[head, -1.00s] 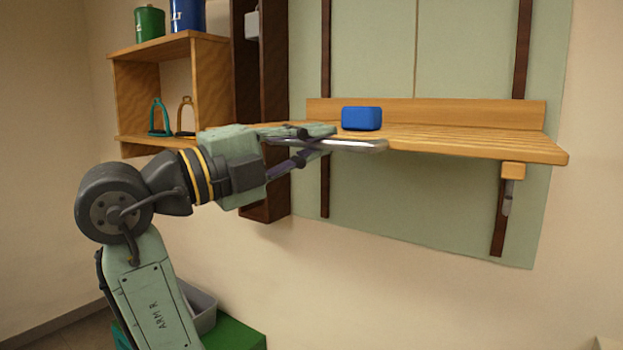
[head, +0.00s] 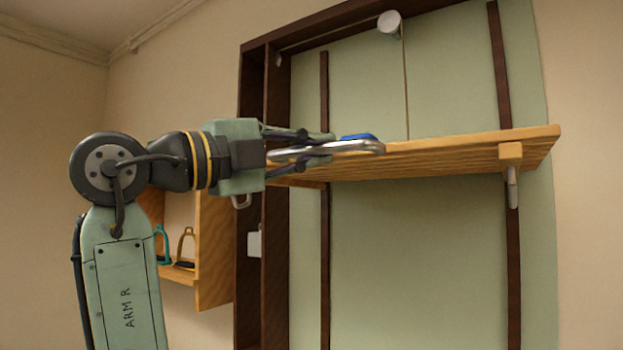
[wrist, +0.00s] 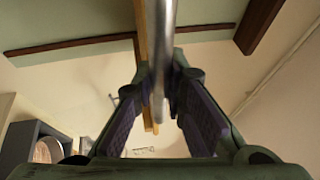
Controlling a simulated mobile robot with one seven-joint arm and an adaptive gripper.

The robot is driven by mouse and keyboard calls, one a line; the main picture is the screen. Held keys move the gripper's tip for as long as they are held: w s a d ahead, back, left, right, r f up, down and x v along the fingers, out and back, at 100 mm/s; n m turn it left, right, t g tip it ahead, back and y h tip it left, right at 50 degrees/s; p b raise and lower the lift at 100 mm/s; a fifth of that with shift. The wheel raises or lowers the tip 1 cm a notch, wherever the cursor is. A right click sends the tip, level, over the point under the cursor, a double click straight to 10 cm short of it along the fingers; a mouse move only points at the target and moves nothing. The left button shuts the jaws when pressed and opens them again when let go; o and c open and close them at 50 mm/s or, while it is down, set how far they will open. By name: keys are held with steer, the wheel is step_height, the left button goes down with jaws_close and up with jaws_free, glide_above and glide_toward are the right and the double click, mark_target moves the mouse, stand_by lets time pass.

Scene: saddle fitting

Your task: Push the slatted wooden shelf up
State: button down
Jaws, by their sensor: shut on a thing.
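The slatted wooden shelf (head: 460,152) is seen from slightly below in the head view, standing out level from the pale green panel. A metal bar handle (head: 352,148) runs along its left front edge. My gripper (head: 322,150) is shut on this handle, one finger above it and one below. In the wrist view the handle (wrist: 158,85) passes between my two fingers (wrist: 160,95), beside the shelf's wooden edge (wrist: 142,45). A blue block (head: 357,137) lies on the shelf, mostly hidden by the handle and the shelf's edge.
Dark vertical rails (head: 503,70) run up the panel above and below the shelf. A round white knob or pulley (head: 389,22) with a cord is at the top. A wooden cubby (head: 213,245) with stirrups is at lower left. A bracket (head: 512,185) hangs under the shelf's right end.

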steer(key=shift+a+r, duration=0.1)
steer(key=shift+r, duration=0.55)
steer(key=c, duration=1.6)
jaws_free()
steer(key=shift+f, duration=0.1)
steer(key=v, duration=1.2)
